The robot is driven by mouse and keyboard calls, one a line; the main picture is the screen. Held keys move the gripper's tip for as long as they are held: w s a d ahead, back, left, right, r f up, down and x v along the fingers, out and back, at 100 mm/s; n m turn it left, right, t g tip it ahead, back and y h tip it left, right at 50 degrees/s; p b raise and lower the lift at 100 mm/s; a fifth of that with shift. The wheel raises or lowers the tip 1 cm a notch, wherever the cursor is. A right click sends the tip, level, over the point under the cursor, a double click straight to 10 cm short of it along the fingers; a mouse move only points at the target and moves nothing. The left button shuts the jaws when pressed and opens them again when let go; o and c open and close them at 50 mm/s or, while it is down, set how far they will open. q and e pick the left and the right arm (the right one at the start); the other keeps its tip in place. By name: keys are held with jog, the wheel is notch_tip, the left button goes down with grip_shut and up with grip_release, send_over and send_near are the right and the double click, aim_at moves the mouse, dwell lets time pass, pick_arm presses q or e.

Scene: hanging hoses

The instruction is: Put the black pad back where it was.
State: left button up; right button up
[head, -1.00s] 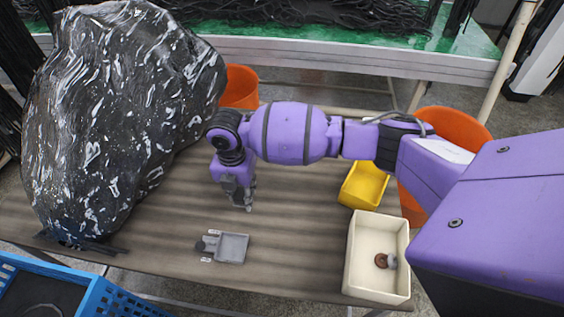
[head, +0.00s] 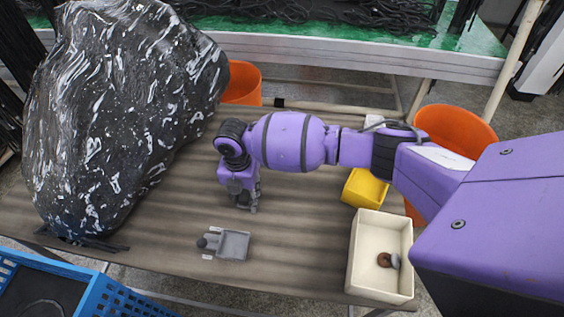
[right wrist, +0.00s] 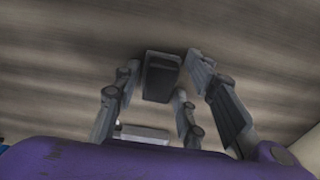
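The black pad (right wrist: 162,78) shows in the right wrist view as a small dark block on the brown tabletop, between the fingertips of my right gripper. My right gripper (right wrist: 163,85) is open, with its fingers spread to either side of the pad and a visible gap on each side. In the head view my right gripper (head: 247,205) points down close to the tabletop, behind the small grey tray; the pad cannot be made out there. My left gripper is not in view.
The small grey tray (head: 234,245) has a dark round piece at its left. A cream box (head: 362,285) and a yellow bin (head: 364,188) stand to the right. A large black-wrapped bundle (head: 120,120) fills the left, with a blue crate (head: 95,290) in front.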

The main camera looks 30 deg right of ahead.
aim_at(244, 195)
jog(key=shift+o, duration=0.5)
jog(key=shift+w+r, duration=0.1)
jog(key=shift+r, duration=0.05)
jog(key=shift+r, duration=0.25)
notch_tip(244, 195, up, 12)
jog(key=shift+p, duration=0.4)
jog(key=shift+f, duration=0.15)
